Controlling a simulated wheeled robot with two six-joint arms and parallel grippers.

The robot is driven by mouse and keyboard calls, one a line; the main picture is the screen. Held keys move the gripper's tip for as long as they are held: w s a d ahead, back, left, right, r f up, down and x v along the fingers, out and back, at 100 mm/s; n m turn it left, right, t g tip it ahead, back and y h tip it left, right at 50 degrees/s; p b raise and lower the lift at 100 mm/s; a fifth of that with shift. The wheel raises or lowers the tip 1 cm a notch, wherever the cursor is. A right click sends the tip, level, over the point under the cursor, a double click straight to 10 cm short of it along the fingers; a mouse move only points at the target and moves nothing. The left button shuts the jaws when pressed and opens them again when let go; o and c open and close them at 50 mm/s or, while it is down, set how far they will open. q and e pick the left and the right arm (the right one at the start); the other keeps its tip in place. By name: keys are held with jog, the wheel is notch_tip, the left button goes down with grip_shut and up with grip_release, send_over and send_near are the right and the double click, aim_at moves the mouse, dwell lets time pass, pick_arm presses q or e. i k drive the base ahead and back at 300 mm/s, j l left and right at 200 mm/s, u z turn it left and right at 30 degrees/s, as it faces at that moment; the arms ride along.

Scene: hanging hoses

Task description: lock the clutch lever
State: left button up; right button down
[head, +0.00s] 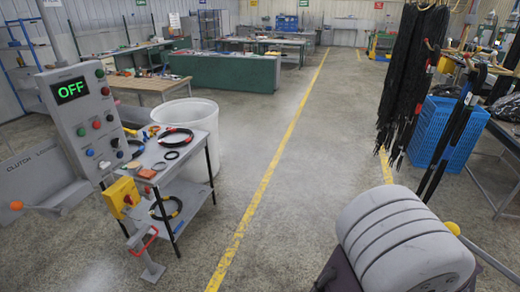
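A grey housing (32,186) with partly legible lettering that begins "CLUTCH" is at the left edge. A lever with an orange ball knob (16,205) sticks out low in front of it, lying roughly level; I cannot tell whether it is locked. The grey control panel (85,122) beside it has a display (69,90) reading OFF in green, above several coloured buttons. Neither of my grippers is in view.
A small table (177,157) with black rings stands by a white bin (199,119). A grey ribbed drum (400,240) with a yellow knob (453,228) fills the lower right. Black hoses (408,75) hang near a blue crate (447,132). The floor between is clear.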

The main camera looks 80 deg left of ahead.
aim_at(16, 206)
jog(key=u, duration=4.5)
jog(key=i+j+z, duration=0.3)
jog(key=i, duration=0.25)
jog(key=i+j+z, duration=0.3)
jog(key=i+j, duration=0.15)
